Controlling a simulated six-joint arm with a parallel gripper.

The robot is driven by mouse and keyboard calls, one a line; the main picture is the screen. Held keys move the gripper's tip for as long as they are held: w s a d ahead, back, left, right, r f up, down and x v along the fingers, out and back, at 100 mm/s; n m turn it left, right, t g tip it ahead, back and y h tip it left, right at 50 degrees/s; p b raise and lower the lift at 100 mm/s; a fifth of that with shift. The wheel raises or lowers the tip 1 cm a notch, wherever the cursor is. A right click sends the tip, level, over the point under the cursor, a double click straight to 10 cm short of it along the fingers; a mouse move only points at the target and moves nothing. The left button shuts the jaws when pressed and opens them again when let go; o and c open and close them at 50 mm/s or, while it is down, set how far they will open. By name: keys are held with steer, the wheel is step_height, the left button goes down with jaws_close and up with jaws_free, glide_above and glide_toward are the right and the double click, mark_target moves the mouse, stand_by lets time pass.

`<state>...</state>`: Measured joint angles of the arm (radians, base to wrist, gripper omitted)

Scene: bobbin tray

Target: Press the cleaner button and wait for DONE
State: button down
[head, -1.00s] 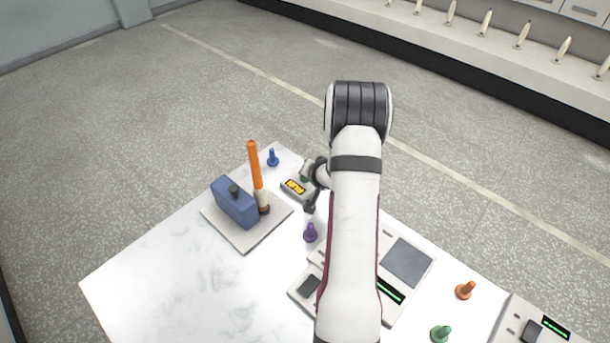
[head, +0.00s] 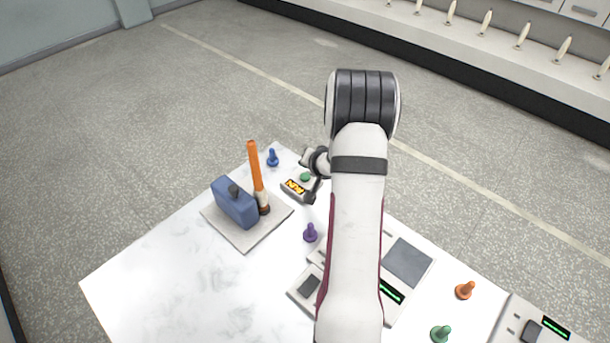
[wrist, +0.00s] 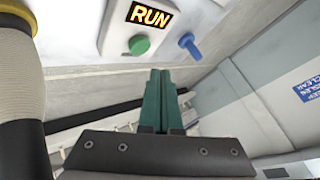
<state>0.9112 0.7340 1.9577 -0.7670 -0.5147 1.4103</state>
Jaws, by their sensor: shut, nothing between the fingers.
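The cleaner is a small pale box (head: 288,196) near the table's far corner in the head view. Its display (wrist: 150,15) reads RUN in orange on black in the wrist view. Its green button (wrist: 139,45) sits beside the display and also shows in the head view (head: 305,177). My gripper (wrist: 160,72) is shut and empty, its teal fingertips a little below and right of the button in the wrist picture, seemingly apart from it. In the head view my arm and wrist hide most of the gripper, and its fingertips are not clear.
A blue peg (head: 272,158) and a purple peg (head: 310,232) stand close by. Grey devices (head: 408,260) lie to the right. The left of the table is clear.

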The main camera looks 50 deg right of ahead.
mark_target(306, 179)
steer(key=shift+r, duration=1.55)
steer(key=s+a+r+n+g, duration=0.1)
steer(key=s+a+r+g, duration=0.15)
steer(key=a+r, duration=0.4)
steer(key=s+a+r+n+g, duration=0.2)
steer(key=s+a+r, duration=0.15)
steer(key=a, duration=0.55)
steer(key=s+a+r+n+g+y, duration=0.1)
steer(key=s+a+n+g+y, duration=0.1)
steer(key=s+a, duration=0.7)
steer(key=s+a+r+n+g+y, duration=0.1)
steer(key=s+a+n+g+y, duration=0.1)
steer(key=s+a, duration=0.7)
steer(key=a+n+y, duration=0.1)
steer(key=a, duration=0.5)
steer(key=shift+s+y, duration=0.3)
steer(key=shift+s, duration=0.05)
stand_by(2.2)
